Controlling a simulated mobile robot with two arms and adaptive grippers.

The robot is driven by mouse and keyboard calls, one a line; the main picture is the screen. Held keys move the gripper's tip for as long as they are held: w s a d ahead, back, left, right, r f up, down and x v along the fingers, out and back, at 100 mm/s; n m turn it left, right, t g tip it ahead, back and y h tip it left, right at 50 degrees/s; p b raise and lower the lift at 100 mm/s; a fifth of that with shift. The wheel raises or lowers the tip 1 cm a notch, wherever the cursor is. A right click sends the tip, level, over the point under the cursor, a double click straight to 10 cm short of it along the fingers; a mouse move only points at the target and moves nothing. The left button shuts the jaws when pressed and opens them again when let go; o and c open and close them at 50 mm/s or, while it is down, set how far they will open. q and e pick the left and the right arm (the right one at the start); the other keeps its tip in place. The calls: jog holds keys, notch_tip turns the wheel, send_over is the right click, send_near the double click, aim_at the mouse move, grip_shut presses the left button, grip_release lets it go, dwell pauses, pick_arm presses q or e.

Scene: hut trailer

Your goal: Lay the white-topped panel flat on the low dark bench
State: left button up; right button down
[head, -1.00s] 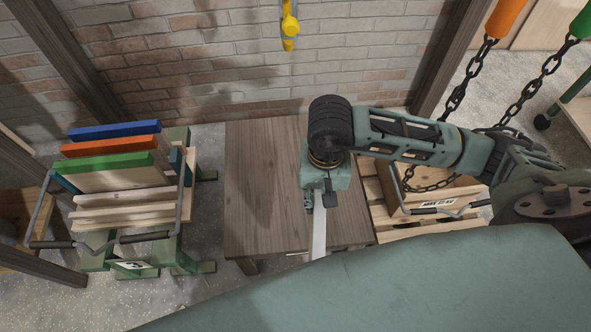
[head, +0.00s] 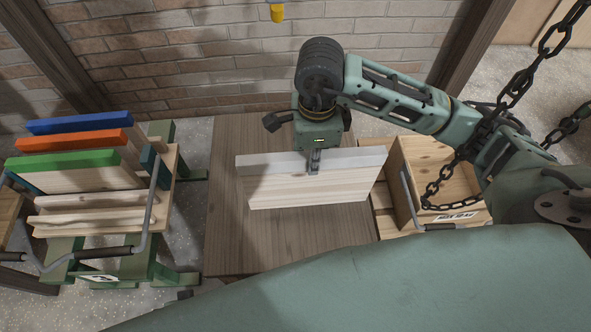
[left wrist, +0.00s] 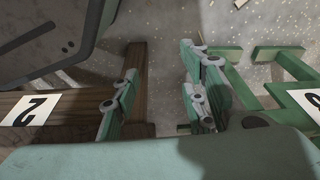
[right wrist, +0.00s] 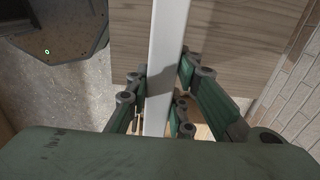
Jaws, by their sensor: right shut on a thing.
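The white-topped panel (head: 318,188) is a pale wooden board with a white upper edge (head: 347,161). My right gripper (head: 314,166) is shut on the middle of that edge. The panel stands on edge, broad face towards me and slightly tilted, over the low dark bench (head: 228,235). I cannot tell whether its lower edge touches the bench. In the right wrist view the white edge (right wrist: 158,65) runs between the fingers (right wrist: 160,88). My left gripper shows only in the left wrist view (left wrist: 163,75), open and empty above the floor.
Left of the bench, a green stand holds blue (head: 80,122), orange (head: 75,139) and green-topped panels (head: 65,159). A wooden box (head: 435,165) on a pallet is at right, with chains (head: 520,85) hanging near my right arm. A brick wall (head: 180,55) is behind.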

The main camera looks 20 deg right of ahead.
pick_arm(q)
notch_tip(320, 180, up, 7)
jog(key=w+b, duration=0.2)
jog(key=shift+w, duration=0.15)
pick_arm(e)
jog(key=w+f, duration=1)
jog(key=w, duration=0.1)
jog(key=shift+w+d+f, duration=0.2)
jog(key=shift+d+f, duration=0.05)
jog(key=shift+d, duration=0.05)
pick_arm(q)
jog(key=shift+d+f, duration=0.1)
pick_arm(e)
jog(key=shift+f, duration=0.1)
jog(key=c, duration=2)
grip_release()
jog(key=shift+s+f, duration=0.1)
pick_arm(q)
jog(key=shift+r, duration=0.2)
pick_arm(e)
jog(key=o, duration=0.5)
jog(key=shift+c, duration=0.2)
pick_arm(q)
jog(key=f, duration=0.2)
jog(key=s+f+p, duration=0.1)
jog(key=f, duration=0.1)
pick_arm(e)
notch_tip(320, 180, up, 8)
jog(key=shift+f, duration=0.15)
